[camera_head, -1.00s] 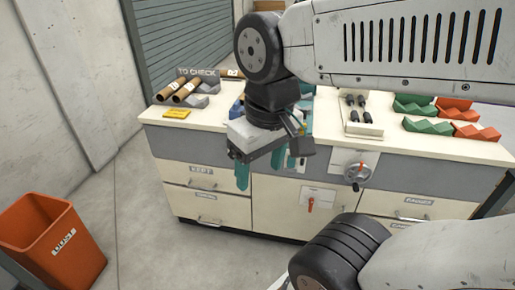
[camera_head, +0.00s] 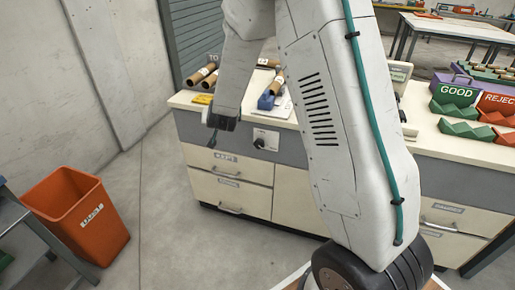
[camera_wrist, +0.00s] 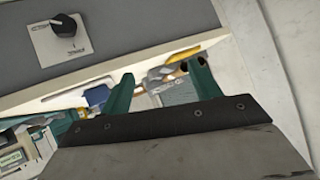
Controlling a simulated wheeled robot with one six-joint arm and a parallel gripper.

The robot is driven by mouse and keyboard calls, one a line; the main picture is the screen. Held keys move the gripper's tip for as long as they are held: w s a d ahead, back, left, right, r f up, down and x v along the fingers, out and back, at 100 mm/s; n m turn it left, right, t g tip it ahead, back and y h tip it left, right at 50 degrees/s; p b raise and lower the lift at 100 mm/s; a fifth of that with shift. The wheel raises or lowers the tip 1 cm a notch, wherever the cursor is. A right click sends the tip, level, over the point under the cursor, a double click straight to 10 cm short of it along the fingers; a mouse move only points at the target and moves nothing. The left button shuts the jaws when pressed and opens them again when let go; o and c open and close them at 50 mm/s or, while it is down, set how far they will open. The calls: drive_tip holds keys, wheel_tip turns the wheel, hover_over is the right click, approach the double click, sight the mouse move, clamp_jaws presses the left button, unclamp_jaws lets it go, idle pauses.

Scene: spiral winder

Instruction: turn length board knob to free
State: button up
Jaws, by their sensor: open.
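A black knob (camera_head: 260,143) on a white plate is set in the grey front panel, under the worktop edge. In the wrist view, the knob (camera_wrist: 68,24) is at the upper left. Its plate lettering is too small to read, so I cannot tell its setting. My gripper (camera_wrist: 163,78) has two teal fingers standing apart, with nothing between them. In the wrist view the knob is beyond and to the left of the fingers, apart from them. In the head view my arm hides most of the gripper.
The cream worktop (camera_head: 440,142) carries cardboard tubes (camera_head: 201,75), a blue tool (camera_head: 266,101) and green and red trays. Drawers (camera_head: 230,192) below are shut. An orange dust bin (camera_head: 80,215) stands at the left. The floor between bin and cabinet is clear.

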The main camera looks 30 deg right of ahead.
drive_tip(key=w+d+f+m+h, duration=0.15)
drive_tip(key=d+f+h, duration=0.4)
drive_tip(key=f, duration=0.55)
drive_tip(key=m+h, duration=0.1)
drive_tip(key=h, duration=0.4)
approach(259, 146)
drive_tip(key=x, duration=0.9)
drive_tip(key=shift+w+r, duration=0.1)
drive_tip(key=c, duration=1)
